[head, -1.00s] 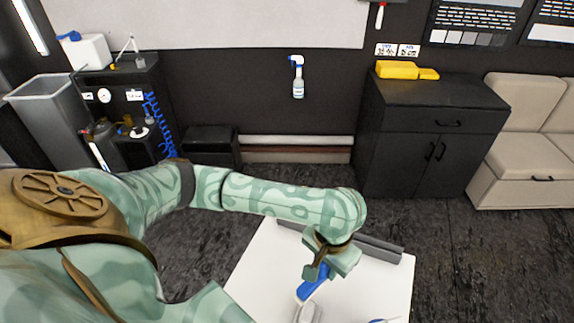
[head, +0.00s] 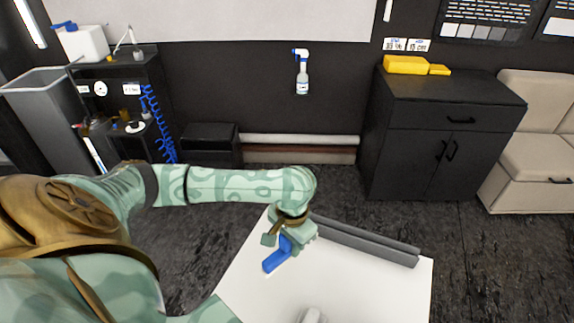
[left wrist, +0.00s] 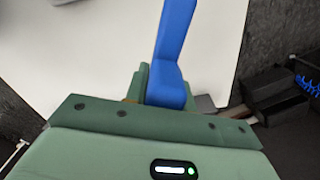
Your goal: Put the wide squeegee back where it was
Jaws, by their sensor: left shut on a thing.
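My left gripper (head: 287,238) is over the back left part of a white table (head: 350,285). It is shut on a blue tool, which I take to be the wide squeegee (head: 278,257). The squeegee sticks out of the jaws toward the front left in the head view. In the left wrist view it rises as a bent blue strip (left wrist: 174,45) from between the fingers (left wrist: 165,90). Its gripped end is hidden by the fingers. Whether it touches the table is unclear. My right gripper is not in view.
A long dark grey rack or bar (head: 365,241) runs along the table's back edge, right of the gripper. A pale grey object (head: 313,316) lies at the front, cut off by the frame. The table's middle and right are clear. A black cabinet (head: 420,145) stands behind.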

